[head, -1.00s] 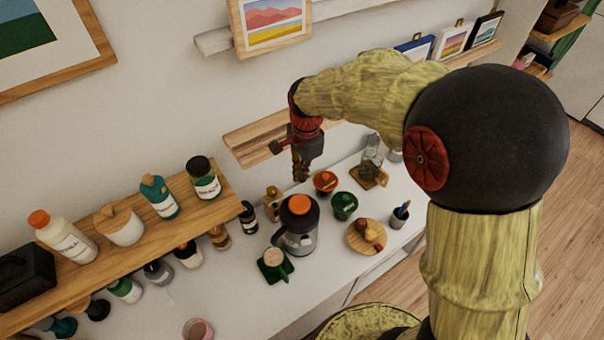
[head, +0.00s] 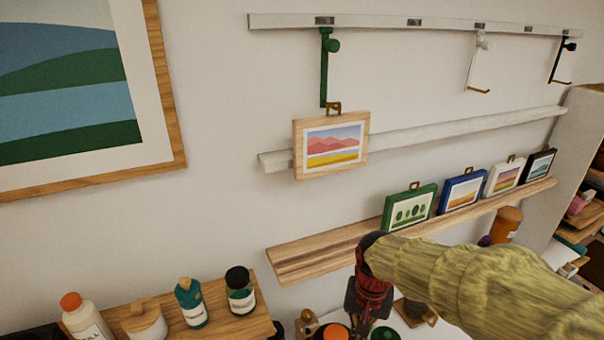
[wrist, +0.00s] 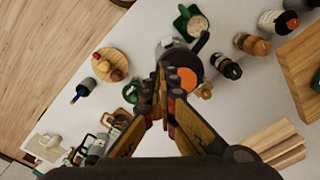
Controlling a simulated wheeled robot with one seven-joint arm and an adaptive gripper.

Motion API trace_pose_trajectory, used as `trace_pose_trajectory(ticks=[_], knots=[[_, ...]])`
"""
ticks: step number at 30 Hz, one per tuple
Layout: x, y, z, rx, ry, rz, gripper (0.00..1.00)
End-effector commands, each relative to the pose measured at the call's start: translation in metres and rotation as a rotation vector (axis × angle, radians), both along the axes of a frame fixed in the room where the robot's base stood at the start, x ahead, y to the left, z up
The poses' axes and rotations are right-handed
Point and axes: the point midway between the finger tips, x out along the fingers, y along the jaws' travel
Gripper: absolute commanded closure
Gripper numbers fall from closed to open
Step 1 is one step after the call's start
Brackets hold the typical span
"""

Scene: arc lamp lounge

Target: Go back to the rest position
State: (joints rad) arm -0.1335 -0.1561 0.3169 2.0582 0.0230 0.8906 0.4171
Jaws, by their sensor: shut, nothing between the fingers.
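My gripper (wrist: 162,88) is shut and empty, its fingers meeting above the white counter (wrist: 235,110) in the wrist view. Below the fingertips is a dark pot with an orange lid (wrist: 182,80). I cannot tell the exact height between them. In the head view my gripper (head: 366,318) hangs downward at the bottom edge, in front of the lower wooden ledge (head: 300,262). Its fingertips are not clear there.
A mountain picture (head: 332,150) hangs from a green hook (head: 326,75). Several small framed pictures, one green-framed (head: 409,208), stand on the ledge. Bottles, one orange-capped (head: 85,318), stand on a shelf at lower left. A wooden plate (wrist: 112,66) lies on the counter.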

Motion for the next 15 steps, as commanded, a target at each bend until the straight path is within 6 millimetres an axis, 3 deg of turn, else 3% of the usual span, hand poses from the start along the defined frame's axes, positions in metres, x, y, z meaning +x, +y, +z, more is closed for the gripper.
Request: trace_pose_trajectory(ticks=[7, 15], knots=[[-0.070, -0.028, -0.014, -0.029, -0.153, 0.289, 1.00], [-0.125, -0.050, -0.038, -0.077, -0.347, 0.325, 1.00]])
